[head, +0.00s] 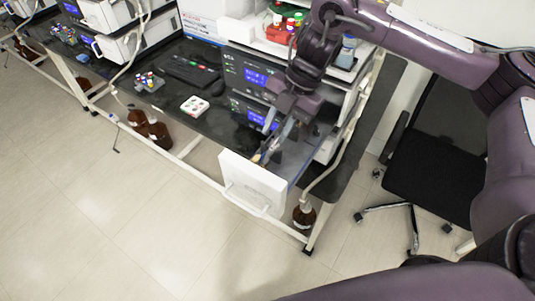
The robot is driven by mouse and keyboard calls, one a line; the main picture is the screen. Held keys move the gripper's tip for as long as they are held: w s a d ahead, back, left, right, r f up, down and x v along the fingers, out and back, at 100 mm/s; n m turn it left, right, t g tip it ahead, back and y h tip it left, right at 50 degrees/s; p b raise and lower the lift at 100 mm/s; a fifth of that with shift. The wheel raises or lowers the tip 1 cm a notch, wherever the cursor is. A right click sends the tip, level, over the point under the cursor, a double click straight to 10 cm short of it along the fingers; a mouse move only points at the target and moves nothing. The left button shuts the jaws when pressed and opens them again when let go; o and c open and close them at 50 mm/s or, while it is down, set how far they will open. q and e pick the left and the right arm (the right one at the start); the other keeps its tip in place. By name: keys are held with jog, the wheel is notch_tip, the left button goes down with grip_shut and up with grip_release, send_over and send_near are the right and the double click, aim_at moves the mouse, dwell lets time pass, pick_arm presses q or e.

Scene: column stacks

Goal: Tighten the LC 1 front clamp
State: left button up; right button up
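My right gripper (267,150) reaches down from the upper right, in front of the stack of LC instruments with blue displays (255,77). Its fingers are narrow and close together in this view, and I cannot tell whether they are open or shut. The fingertips are just above and behind a white front panel (253,184) with a handle, at the bench's front edge. The front clamp cannot be made out; the gripper and arm cover part of the stack front. My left gripper is not in view.
The dark bench (190,75) holds a keyboard (190,70), a white tray with small round items (195,106) and a vial rack (149,82). A black chair (430,180) is at right.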

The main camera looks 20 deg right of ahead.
aim_at(264, 153)
jog(key=shift+x, duration=3.55)
jog(key=shift+c, duration=0.5)
grip_shut()
